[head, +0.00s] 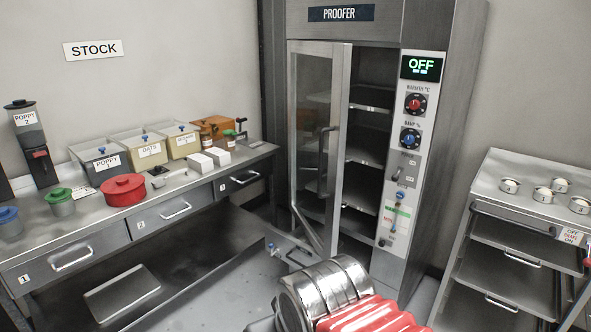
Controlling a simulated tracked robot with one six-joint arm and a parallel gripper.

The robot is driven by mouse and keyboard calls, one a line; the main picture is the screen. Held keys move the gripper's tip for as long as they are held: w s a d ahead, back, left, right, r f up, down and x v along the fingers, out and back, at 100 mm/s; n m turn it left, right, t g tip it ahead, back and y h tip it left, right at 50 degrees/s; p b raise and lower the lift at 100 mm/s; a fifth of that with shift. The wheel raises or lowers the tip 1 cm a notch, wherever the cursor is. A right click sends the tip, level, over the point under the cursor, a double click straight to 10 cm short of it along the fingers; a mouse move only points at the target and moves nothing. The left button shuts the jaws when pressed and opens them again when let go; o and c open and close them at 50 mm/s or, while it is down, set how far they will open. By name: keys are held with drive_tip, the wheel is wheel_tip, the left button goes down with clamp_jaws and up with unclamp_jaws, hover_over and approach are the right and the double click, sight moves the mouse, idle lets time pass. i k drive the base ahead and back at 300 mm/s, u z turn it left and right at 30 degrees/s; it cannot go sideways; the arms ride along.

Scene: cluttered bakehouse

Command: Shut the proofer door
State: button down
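The proofer (428,150) stands at the back, slightly right of centre, and its display reads OFF. Its framed glass door (345,120) hangs open, hinged on the left and swung out towards me. The door's upright handle (325,160) is on the free-edge side. The opening and several shelves inside (368,157) show to the right of the door. My arm, chrome and ribbed red, fills the bottom centre in front of the proofer.
A stock bench with bins and a red tub (123,190) runs along the left. A tray trolley (500,168) stands right. Some floor shows between bench and proofer.

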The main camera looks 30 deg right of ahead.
sight(341, 54)
drive_tip(key=u, duration=0.1)
drive_tip(key=i, duration=1.35)
drive_tip(key=z, duration=0.6)
